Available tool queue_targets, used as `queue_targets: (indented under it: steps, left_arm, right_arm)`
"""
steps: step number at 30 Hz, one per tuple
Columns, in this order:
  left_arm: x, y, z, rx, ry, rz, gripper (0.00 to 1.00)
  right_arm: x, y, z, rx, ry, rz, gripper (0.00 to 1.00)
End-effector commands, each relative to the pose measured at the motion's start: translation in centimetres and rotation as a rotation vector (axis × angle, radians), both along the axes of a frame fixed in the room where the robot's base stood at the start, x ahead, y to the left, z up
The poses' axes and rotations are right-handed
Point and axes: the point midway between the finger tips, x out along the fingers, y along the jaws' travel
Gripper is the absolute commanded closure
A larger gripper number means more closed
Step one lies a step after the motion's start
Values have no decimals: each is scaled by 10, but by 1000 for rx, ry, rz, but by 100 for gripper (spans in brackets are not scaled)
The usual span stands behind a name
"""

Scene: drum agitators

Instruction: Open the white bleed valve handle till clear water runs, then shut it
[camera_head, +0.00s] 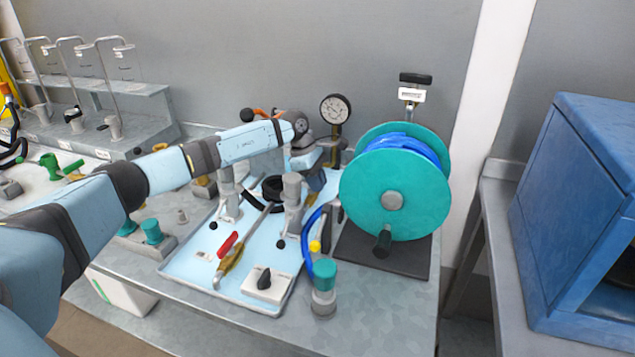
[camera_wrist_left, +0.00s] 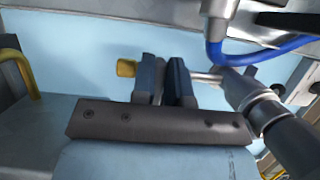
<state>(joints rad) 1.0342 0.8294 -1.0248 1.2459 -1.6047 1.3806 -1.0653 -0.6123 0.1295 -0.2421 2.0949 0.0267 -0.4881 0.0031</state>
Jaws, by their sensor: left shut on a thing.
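My left gripper (camera_head: 319,178) reaches in from the left over the pale blue tray, near the gauge and the hose reel. In the left wrist view its two dark fingers (camera_wrist_left: 163,80) are close together, shut on a small part mostly hidden between them. A grey stem (camera_wrist_left: 206,78) shows to their right and a yellow end piece (camera_wrist_left: 126,68) to their left. I cannot make out the white bleed valve handle; the gripper may cover it. No running water is visible. My right gripper is not in view.
A round gauge (camera_head: 335,108) stands behind the gripper. A teal reel (camera_head: 407,202) with blue hose (camera_head: 309,232) stands close on the right. The pale blue tray (camera_head: 190,262) holds a red-handled tool (camera_head: 228,244) and a black-knobbed box (camera_head: 264,281). A teal-capped cylinder (camera_head: 324,286) is in front.

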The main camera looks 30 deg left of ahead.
Motion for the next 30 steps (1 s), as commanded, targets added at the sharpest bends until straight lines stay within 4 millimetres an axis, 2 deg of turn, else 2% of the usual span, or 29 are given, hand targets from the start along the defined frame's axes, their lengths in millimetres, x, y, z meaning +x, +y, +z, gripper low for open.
queue_targets:
  steps: [6, 7, 9, 10, 20, 25, 30]
  left_arm:
    - [0, 0, 1, 1, -1, -1, 100]
    - [0, 0, 1, 1, -1, -1, 79]
    - [0, 0, 1, 0, -1, -1, 63]
    - [0, 0, 1, 0, -1, -1, 61]
    - [0, 0, 5, 0, -1, 0, 61]
    - [1, 0, 29, 1, -4, 0, 61]
    - [1, 1, 71, 0, -5, 0, 61]
  right_arm:
    - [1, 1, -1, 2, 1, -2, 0]
    - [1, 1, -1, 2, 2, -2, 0]
    - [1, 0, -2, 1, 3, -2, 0]
    - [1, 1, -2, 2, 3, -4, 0]
    - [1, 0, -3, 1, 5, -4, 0]
    - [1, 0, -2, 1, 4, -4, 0]
    - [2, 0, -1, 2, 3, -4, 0]
